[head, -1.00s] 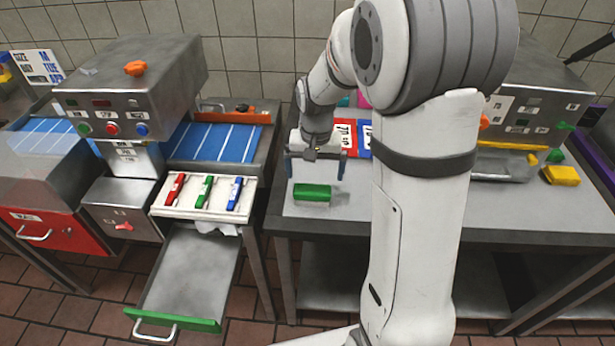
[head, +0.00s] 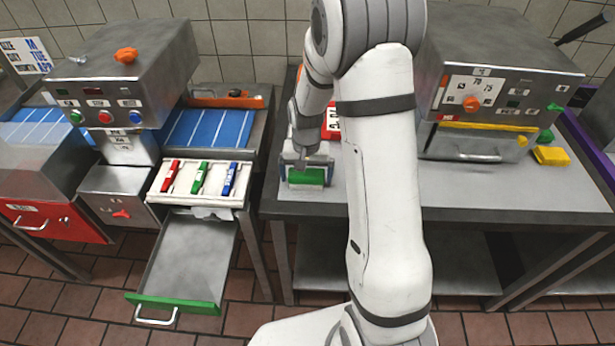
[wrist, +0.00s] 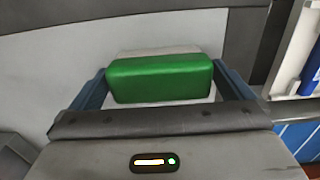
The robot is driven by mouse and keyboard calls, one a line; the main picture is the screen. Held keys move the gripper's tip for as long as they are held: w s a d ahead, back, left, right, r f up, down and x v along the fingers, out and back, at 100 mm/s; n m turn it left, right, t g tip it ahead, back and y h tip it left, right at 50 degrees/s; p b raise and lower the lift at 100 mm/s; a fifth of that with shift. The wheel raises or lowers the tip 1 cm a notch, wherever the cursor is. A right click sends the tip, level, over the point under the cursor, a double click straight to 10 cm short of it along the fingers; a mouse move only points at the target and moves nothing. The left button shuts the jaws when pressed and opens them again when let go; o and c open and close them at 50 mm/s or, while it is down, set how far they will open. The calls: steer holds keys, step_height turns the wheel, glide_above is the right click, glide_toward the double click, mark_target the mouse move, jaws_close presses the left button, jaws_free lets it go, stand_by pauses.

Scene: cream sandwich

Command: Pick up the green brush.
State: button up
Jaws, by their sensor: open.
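The green brush (head: 307,177) looks like a green block with a pale part. It lies on the grey table near its left front edge. My gripper (head: 306,168) is open and low over it, with one blue finger on each side. In the wrist view the brush (wrist: 160,78) sits between the two fingers (wrist: 162,72), with a pale strip behind it and a pale edge below. A small gap shows near each finger. I cannot tell whether the fingers touch the table.
The grey table (head: 450,190) is clear to the right, up to a metal machine (head: 500,85) and a yellow block (head: 551,155). To the left, a white tray (head: 215,172) holds red, green and blue pen-like items above an open, empty drawer (head: 190,260).

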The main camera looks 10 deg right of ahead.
steer(key=shift+c, duration=0.2)
steer(key=c, duration=0.8)
steer(key=shift+o, duration=0.2)
step_height(320, 180, up, 10)
steer(key=shift+r+b, duration=0.1)
steer(key=shift+b, duration=0.45)
